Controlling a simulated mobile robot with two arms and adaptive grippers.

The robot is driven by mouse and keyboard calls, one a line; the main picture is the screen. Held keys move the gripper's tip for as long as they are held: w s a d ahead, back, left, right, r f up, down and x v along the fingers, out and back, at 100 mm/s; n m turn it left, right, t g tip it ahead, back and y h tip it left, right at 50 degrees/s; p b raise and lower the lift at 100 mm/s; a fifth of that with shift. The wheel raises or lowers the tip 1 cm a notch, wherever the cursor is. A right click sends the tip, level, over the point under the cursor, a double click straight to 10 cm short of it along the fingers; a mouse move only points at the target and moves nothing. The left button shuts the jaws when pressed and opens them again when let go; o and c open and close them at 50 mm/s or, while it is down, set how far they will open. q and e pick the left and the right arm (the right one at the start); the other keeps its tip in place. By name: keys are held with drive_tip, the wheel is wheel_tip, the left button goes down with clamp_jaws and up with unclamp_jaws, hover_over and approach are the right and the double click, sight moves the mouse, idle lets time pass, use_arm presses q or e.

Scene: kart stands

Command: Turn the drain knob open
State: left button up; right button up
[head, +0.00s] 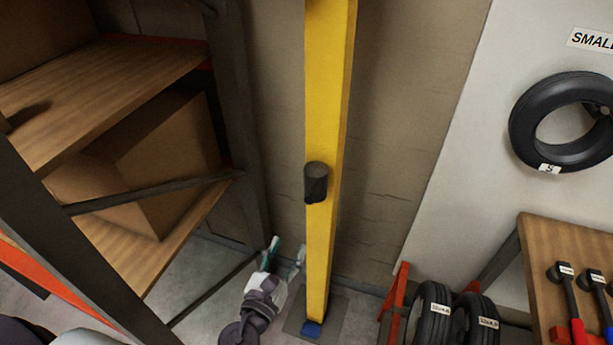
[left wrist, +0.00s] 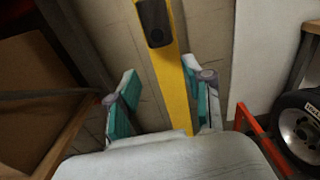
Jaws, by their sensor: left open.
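A dark, cylinder-shaped knob (head: 316,181) sticks out from the front of an upright yellow post (head: 322,110). I take it for the drain knob; its turn position cannot be read. In the left wrist view the knob (left wrist: 155,22) is at the top, on the yellow post (left wrist: 172,88). My left gripper (head: 286,254) is open and empty, below and left of the knob and apart from it. In the left wrist view the fingers with green pads (left wrist: 160,95) stand wide on either side of the post. My right gripper is not in view.
A shelf rack (head: 232,100) with wooden boards and a cardboard box (head: 165,165) stands close on the left. On the right are a white panel with a hung tire (head: 531,112), an orange stand (head: 398,290), tires on the floor (head: 432,310) and a wooden table (head: 545,245) with tools.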

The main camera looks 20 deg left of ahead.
use_arm(q)
drive_tip(key=r, duration=0.1)
drive_tip(key=p, duration=0.2)
approach(308, 201)
drive_tip(key=w, duration=0.3)
drive_tip(key=w+p, duration=0.1)
drive_tip(key=w, duration=0.3)
drive_tip(key=shift+w+d+f, duration=0.15)
drive_tip(key=shift+w, duration=1)
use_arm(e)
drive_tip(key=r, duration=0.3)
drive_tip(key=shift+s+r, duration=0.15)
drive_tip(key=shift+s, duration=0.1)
use_arm(q)
clamp_jaws()
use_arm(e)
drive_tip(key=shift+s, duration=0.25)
